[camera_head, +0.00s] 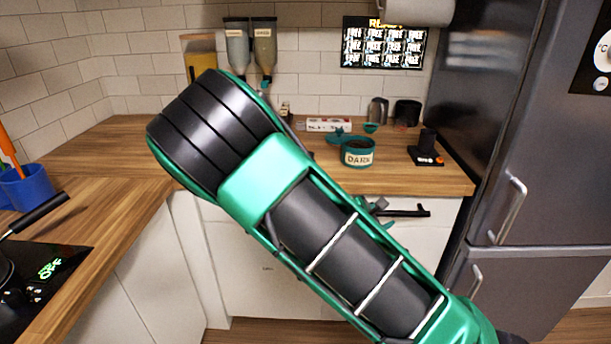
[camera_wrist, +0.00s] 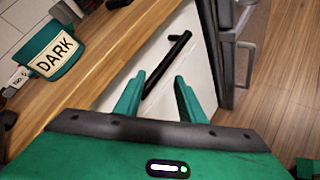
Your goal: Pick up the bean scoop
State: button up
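My gripper (camera_wrist: 159,78) is open and empty in the wrist view, its two green fingers apart in front of the white drawer front. In the head view only small green parts of it (camera_head: 378,206) show past my arm. A round teal container labelled DARK (camera_head: 357,152) stands on the wooden counter; it is also in the wrist view (camera_wrist: 54,50), left of and away from the fingers. Small teal pieces lie beside and behind it (camera_head: 338,132); I cannot tell for sure which one is the bean scoop. My arm covers part of the counter.
A black drawer handle (camera_head: 404,212) sticks out near my gripper; in the wrist view it (camera_wrist: 172,58) appears between the fingers. A black tamper-like object (camera_head: 427,147) stands on the counter at right. A grey fridge (camera_head: 505,130) is at the right.

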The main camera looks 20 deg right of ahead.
jog(key=w+a+r+n+t+y, duration=0.2)
jog(key=w+a+n+t, duration=0.1)
jog(key=a+n, duration=0.3)
jog(key=w+a+r+n+t+y, duration=0.2)
jog(key=w+a+n+t, duration=0.15)
jog(key=a, duration=0.45)
jog(key=w+a+r+n+t+y, duration=0.1)
jog(key=w+a+r+n+t, duration=0.15)
jog(key=a+n, duration=0.35)
jog(key=shift+m+t, duration=0.25)
jog(key=shift+t, duration=0.15)
jog(key=shift+a+x, duration=0.2)
jog(key=shift+x, duration=2.35)
jog(key=shift+a+x, duration=0.2)
jog(key=shift+x, duration=2.35)
jog(key=shift+w, duration=0.1)
jog(key=c, duration=0.6)
